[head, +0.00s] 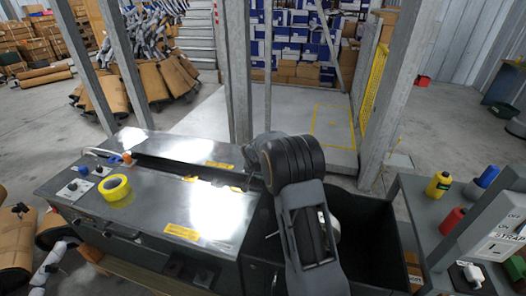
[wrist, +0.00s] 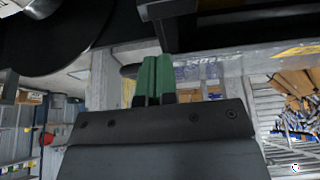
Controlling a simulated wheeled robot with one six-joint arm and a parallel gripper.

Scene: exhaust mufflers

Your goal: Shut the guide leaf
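A grey metal machine (head: 150,205) with a flat shiny top stands at the left in the head view. A long metal panel (head: 185,147) with a yellow label lies along its rear edge, beside a dark slot. This panel may be the guide leaf, but I cannot tell for sure. In the wrist view a metal strip with a yellow label (wrist: 298,51) runs to the right of my gripper (wrist: 156,80). My gripper's two green fingers are together, with nothing visible between them. In the head view my arm hides the gripper and the machine's right end.
A yellow tape roll (head: 115,188) lies on the machine top. A black open bin (head: 370,235) stands right of my arm. Steel posts (head: 238,70) rise behind the machine. A grey bench at right holds a yellow bottle (head: 438,184) and a red one (head: 452,220).

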